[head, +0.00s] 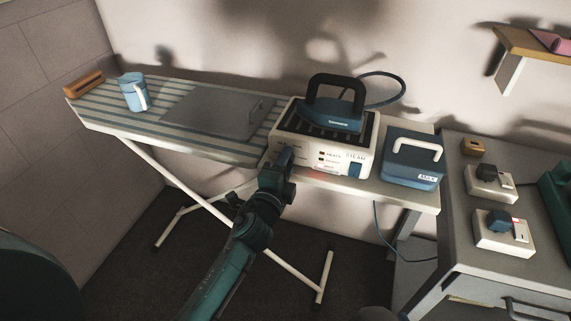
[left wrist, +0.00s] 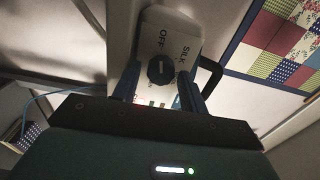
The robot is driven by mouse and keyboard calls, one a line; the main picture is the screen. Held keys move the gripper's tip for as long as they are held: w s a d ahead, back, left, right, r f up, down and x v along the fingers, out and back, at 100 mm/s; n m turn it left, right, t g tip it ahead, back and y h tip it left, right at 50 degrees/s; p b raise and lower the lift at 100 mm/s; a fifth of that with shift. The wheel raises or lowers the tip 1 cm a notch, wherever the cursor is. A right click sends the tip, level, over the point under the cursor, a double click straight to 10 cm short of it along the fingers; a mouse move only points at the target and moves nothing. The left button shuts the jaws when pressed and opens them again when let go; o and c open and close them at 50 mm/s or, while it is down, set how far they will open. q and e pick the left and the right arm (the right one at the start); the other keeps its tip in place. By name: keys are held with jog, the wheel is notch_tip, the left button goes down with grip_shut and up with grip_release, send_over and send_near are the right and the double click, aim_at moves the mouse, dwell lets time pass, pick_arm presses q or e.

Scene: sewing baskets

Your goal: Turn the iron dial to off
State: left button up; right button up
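A steam iron (head: 335,112) with a dark handle rests on its white station (head: 312,158) at the right end of the ironing board. The dark round dial (left wrist: 160,70) sits on a light panel marked OFF and SILK in the left wrist view. Its exact setting is too small to tell. My left gripper (head: 284,160) is at the station's left front corner and hides the dial in the head view. In the left wrist view, my left gripper's fingers (left wrist: 159,82) stand apart on either side of the dial, with small gaps showing. My right gripper is not in view.
The striped ironing board (head: 120,112) holds a blue mug (head: 131,92), a brown block (head: 84,84) and a grey plate (head: 208,110). A blue box (head: 412,165) with a white handle stands right of the station. A grey cabinet (head: 455,225) with plug sockets is farther right.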

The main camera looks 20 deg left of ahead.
pick_arm(q)
jog(key=shift+o, duration=0.7)
